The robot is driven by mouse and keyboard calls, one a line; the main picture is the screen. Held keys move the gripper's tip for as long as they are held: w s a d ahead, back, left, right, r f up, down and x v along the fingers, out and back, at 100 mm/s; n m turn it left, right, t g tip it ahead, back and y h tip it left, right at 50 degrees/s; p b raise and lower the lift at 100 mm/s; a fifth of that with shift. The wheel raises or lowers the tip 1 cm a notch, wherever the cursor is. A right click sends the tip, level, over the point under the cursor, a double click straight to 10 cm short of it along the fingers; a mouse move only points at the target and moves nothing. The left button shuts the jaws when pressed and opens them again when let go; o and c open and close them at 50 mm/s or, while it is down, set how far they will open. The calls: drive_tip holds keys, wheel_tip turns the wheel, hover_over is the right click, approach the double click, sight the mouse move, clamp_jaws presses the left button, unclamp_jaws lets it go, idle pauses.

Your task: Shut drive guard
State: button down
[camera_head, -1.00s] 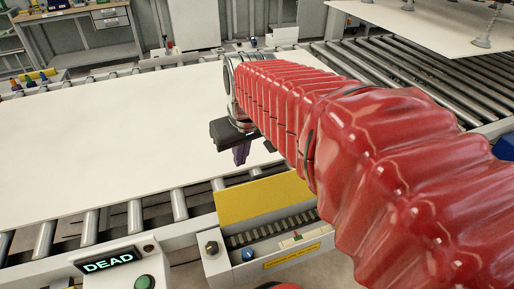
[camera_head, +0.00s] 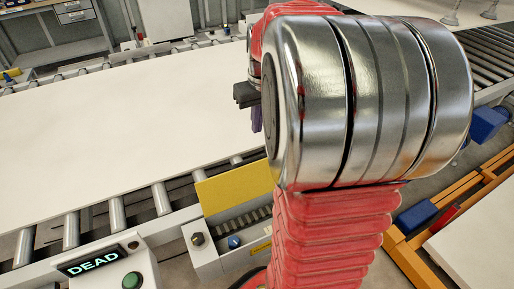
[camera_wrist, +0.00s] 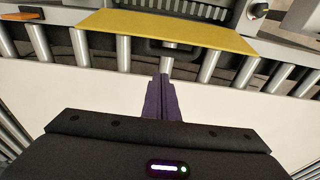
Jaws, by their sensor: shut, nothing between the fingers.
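The drive guard is a yellow flap (camera_head: 234,184) on the near side of the roller conveyor. It stands raised, and the toothed drive in the housing (camera_head: 216,254) below it is exposed. In the wrist view the yellow guard (camera_wrist: 170,30) lies across the top, with a dark handle (camera_wrist: 185,48) near its lower edge. My gripper (camera_wrist: 163,82) is shut and empty, its purple fingers pointing toward the guard but apart from it, over the white sheet. In the head view my gripper (camera_head: 256,117) shows only partly, behind my arm, beyond the guard.
A large white sheet (camera_head: 110,125) lies on the conveyor rollers (camera_head: 117,214). A control box with a green button and a display reading DEAD (camera_head: 92,262) stands front left. An orange frame (camera_head: 450,195) stands at the right. My arm hides the middle right.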

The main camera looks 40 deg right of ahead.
drive_tip(key=shift+f, duration=0.1)
hover_over(256, 174)
drive_tip(key=w+d, duration=0.2)
drive_tip(key=d, duration=0.1)
drive_tip(key=shift+f, duration=4.5)
drive_tip(key=shift+s+d, duration=0.1)
drive_tip(key=shift+s, duration=0.1)
drive_tip(key=shift+s, duration=0.1)
